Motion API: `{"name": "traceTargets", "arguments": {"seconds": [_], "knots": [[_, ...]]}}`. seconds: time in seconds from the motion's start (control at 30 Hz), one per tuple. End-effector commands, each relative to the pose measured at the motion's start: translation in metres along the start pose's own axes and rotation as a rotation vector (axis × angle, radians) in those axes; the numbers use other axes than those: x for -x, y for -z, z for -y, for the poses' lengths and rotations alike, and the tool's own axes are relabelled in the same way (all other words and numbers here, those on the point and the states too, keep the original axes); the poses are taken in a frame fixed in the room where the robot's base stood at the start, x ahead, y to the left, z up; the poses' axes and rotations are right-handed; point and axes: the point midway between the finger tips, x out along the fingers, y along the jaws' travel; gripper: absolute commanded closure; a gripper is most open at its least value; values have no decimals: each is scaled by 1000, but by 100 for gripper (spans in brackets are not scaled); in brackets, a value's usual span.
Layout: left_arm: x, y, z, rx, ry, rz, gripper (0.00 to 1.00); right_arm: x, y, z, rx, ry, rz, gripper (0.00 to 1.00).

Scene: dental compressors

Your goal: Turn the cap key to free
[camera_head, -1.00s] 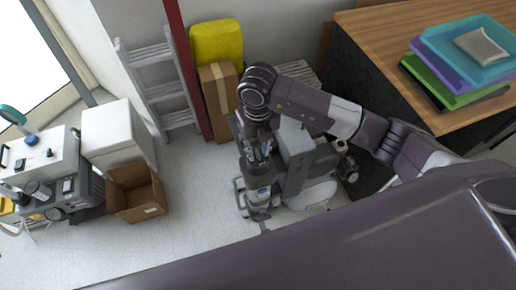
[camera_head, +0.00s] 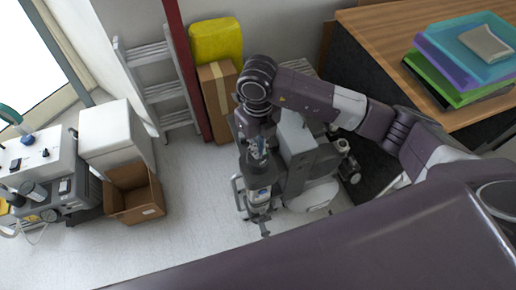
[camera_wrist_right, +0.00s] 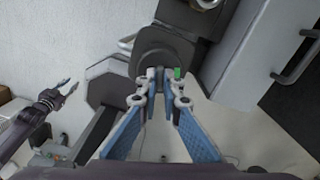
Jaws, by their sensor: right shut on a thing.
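My right gripper (camera_head: 258,150) reaches down over the grey dental compressor (camera_head: 305,150) in the head view. In the right wrist view the right gripper (camera_wrist_right: 161,76) has its fingertips drawn together on a small key at the dark round cap (camera_wrist_right: 158,52). The key is mostly hidden between the fingertips, so its turn angle cannot be read. A small green mark (camera_wrist_right: 177,73) shows just right of the fingertips. My left gripper (camera_wrist_right: 68,87) shows at the left of the wrist view, its fingers apart and empty, away from the compressor.
A wooden desk (camera_head: 382,30) with stacked trays stands at the right. A ladder (camera_head: 165,85), a tall cardboard box (camera_head: 217,100) and a yellow case (camera_head: 216,40) stand at the back. An open carton (camera_head: 135,195) and another machine are at the left. Floor between them is clear.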

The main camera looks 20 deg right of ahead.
Motion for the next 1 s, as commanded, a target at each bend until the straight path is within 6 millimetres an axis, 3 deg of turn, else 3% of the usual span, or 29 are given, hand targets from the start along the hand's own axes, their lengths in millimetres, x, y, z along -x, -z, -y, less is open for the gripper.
{"name": "traceTargets", "arguments": {"seconds": [0.07, 0.1, 0.23, 0.57, 0.77, 1.0], "knots": [[0, 0, 0, 0, 0, 0, 72, 0, 0, 0, -1, 0, 0, 100], [0, 0, 0, 0, 0, 0, 72, 0, 0, 0, -1, 0, 0, 91], [0, 0, 0, 0, 0, 0, 72, 0, 0, 0, -2, 0, 0, 77], [0, -1, 2, 2, 2, -1, 72, 3, -1, 0, -2, 0, 1, 76], [0, 0, 2, 2, 2, -1, 72, 30, -2, 0, -1, 0, 7, 76], [0, 1, 1, 1, 1, -2, 72, 82, -2, 0, -2, 0, 6, 76]]}}
